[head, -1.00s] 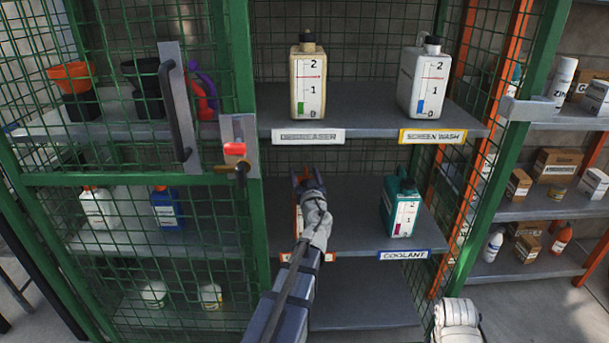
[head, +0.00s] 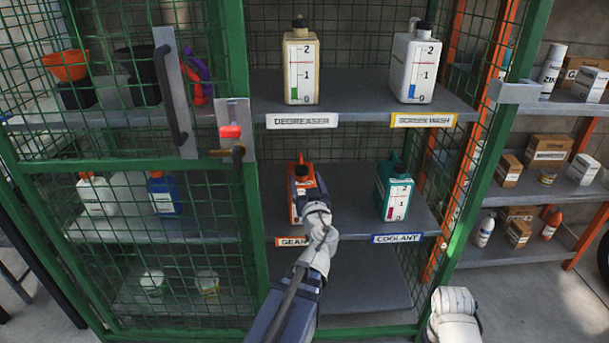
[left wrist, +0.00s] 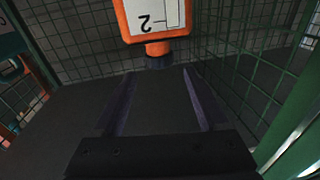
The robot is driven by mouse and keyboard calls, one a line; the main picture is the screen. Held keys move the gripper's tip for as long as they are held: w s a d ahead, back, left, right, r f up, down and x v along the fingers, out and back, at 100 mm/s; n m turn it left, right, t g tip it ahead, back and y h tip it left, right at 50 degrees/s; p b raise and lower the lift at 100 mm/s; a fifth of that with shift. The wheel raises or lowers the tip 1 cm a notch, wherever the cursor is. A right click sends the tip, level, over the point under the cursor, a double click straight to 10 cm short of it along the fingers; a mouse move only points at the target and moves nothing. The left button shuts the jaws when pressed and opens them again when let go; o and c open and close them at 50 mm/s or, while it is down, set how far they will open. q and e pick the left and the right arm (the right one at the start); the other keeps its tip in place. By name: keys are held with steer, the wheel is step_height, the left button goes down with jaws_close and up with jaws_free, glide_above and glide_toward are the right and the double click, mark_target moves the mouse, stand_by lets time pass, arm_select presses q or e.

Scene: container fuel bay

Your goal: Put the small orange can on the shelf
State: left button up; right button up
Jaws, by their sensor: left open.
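The small orange can (head: 298,183) with a dark cap stands upright on the middle shelf (head: 350,232), behind a label that starts "GEAR". My left gripper (head: 311,192) is in front of it and hides part of its front. In the left wrist view the can (left wrist: 158,28) appears upside down, with its dark cap toward me. There the left gripper (left wrist: 158,74) is open and empty, with the can beyond its fingertips and not between them. My right gripper is not in view; only a white part of my right arm shows at the bottom.
A teal coolant can (head: 394,188) stands right of the orange can. Degreaser (head: 300,65) and screen wash (head: 415,66) cans stand on the shelf above. A green mesh door (head: 130,165) is at the left.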

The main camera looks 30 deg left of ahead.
arm_select(q)
steer(key=shift+s+d, duration=0.25)
steer(key=shift+s, duration=0.1)
steer(key=s+d+f+m+g+h, duration=0.1)
steer(key=s+d+f+g+h, duration=0.2)
steer(key=d+f, duration=0.4)
steer(key=s+d+f+m+g+h, duration=0.1)
steer(key=s+d+f+m+g, duration=0.15)
steer(key=d+f+g, duration=0.45)
steer(key=s+d+f+m+g+h, duration=0.2)
steer(key=s+d+f+m+h, duration=0.1)
steer(key=s+d, duration=0.4)
steer(key=s+d+f+m+g+h, duration=0.2)
steer(key=s+d+f+m, duration=0.3)
steer(key=d, duration=0.6)
steer(key=shift+s+f+h, duration=0.55)
steer(key=shift+s+h, duration=0.25)
steer(key=shift+s, duration=0.15)
